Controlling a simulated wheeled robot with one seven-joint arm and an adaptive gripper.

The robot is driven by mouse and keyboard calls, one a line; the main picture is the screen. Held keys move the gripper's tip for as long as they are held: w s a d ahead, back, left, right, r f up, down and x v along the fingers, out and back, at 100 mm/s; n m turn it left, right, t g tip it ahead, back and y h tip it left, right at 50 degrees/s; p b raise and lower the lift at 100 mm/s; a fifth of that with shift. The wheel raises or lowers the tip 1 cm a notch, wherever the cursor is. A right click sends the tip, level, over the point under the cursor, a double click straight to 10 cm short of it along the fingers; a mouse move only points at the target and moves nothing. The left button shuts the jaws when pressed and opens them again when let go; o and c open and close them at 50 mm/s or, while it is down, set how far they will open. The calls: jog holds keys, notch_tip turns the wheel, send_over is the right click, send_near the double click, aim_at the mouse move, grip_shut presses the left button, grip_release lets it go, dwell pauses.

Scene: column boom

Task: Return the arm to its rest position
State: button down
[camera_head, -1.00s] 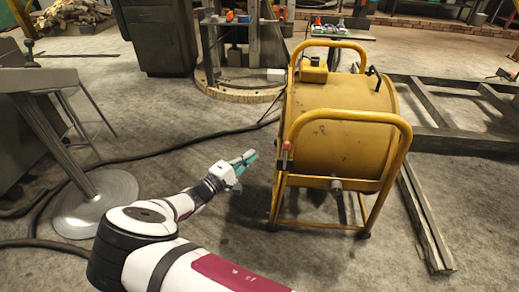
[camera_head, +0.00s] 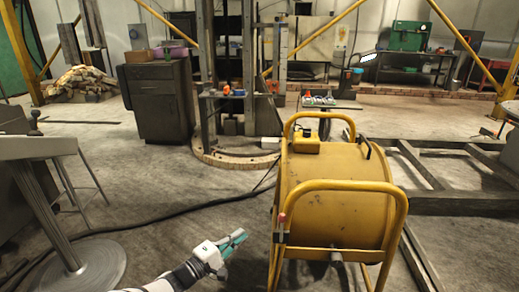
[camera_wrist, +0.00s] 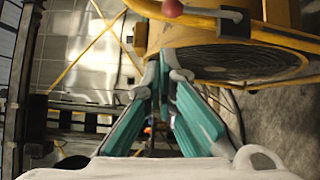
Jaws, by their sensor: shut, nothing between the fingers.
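My gripper (camera_head: 235,240) is low in the head view, left of a yellow drum-shaped machine (camera_head: 340,190) in a tube frame. It is shut with nothing in it. In the wrist view my gripper (camera_wrist: 160,65) shows its teal fingers together at the tips. The yellow machine (camera_wrist: 240,40) fills the upper right there, with a red knob (camera_wrist: 172,8) near the top edge. I cannot tell whether the fingertips touch the machine in the wrist view; in the head view a gap of floor lies between them. Most of my arm is cut off by the bottom edge.
A grey stand with a round base (camera_head: 92,268) is at the left. A dark cable (camera_head: 150,222) crosses the floor. A dark cabinet (camera_head: 158,100) and a column on a round base (camera_head: 222,158) stand behind. Timber beams (camera_head: 455,200) lie at the right.

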jog(key=s+d+r+m+g, duration=0.35)
jog(key=d+r+g, duration=0.3)
jog(key=d, duration=0.35)
jog(key=s+d+r+m+g, duration=0.2)
jog(key=d+r+m+g, duration=0.2)
jog(key=d+r+g, duration=0.45)
jog(key=s+d+r+m+y, duration=0.3)
jog(key=s+d+r+y, duration=0.4)
jog(key=s+d, duration=0.4)
jog(key=s+r+t+y, duration=0.1)
jog(key=s+r+y, duration=0.15)
jog(key=s, duration=0.95)
jog(key=s+r+t+y, duration=0.15)
jog(key=s+r, duration=0.25)
jog(key=s, duration=0.8)
notch_tip(320, 180, up, 18)
jog(key=t+p, duration=0.2)
jog(key=p, duration=1.4)
jog(key=shift+a+f+t+y, duration=0.15)
jog(key=shift+a+t+y, duration=0.15)
jog(key=shift+t+y, duration=0.1)
